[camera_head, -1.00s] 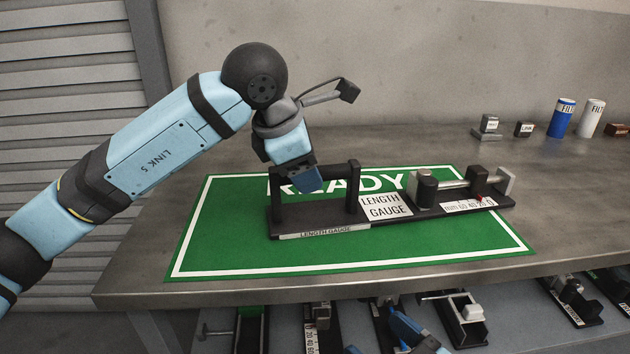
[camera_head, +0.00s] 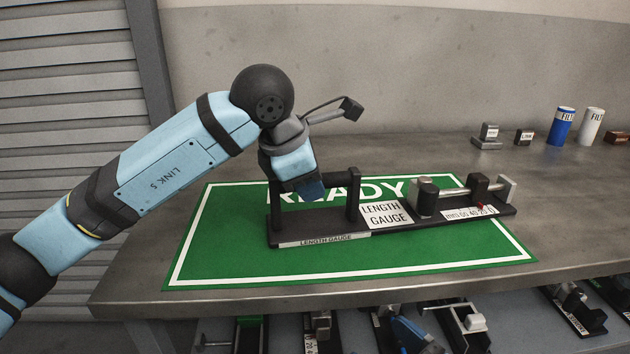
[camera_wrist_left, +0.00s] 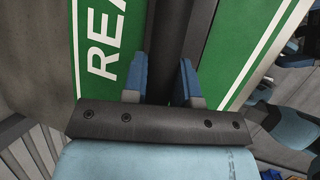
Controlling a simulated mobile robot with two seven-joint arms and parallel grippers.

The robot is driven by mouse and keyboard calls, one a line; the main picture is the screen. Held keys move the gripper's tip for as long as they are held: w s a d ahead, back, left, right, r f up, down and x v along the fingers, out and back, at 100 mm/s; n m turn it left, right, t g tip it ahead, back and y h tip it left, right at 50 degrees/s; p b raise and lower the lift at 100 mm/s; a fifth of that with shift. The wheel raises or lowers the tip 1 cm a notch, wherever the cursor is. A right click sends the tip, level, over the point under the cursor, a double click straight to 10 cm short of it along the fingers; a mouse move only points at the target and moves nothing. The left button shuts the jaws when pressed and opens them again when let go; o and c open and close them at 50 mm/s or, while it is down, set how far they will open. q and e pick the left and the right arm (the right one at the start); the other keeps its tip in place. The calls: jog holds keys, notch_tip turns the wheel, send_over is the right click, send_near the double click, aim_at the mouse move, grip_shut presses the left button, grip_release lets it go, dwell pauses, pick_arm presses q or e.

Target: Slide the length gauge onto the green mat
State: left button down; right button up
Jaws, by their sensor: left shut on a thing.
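The length gauge (camera_head: 408,232) is a long black base with a dark bar handle at its left end, white labels and a grey cylinder with a rod at its right end. Most of it lies over the green mat (camera_head: 225,262), which has a white border and the word READY; its right end reaches past the mat's right edge. My left gripper (camera_head: 312,190) is shut on the handle. In the left wrist view, its blue fingers (camera_wrist_left: 160,82) stand either side of the dark bar.
The grey table (camera_head: 130,280) has free room right of and behind the mat. Small labelled parts, a blue can (camera_head: 561,127) and a white can (camera_head: 591,126) stand at the back right. A lower shelf (camera_head: 520,335) holds several black gauges under the front edge.

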dwell(0.4)
pick_arm(q)
jog(key=shift+a+f+b, duration=0.2)
jog(key=shift+a+b, duration=0.55)
jog(key=shift+a, duration=3.85)
jog(key=c, duration=0.8)
grip_release()
jog(key=shift+d, duration=0.15)
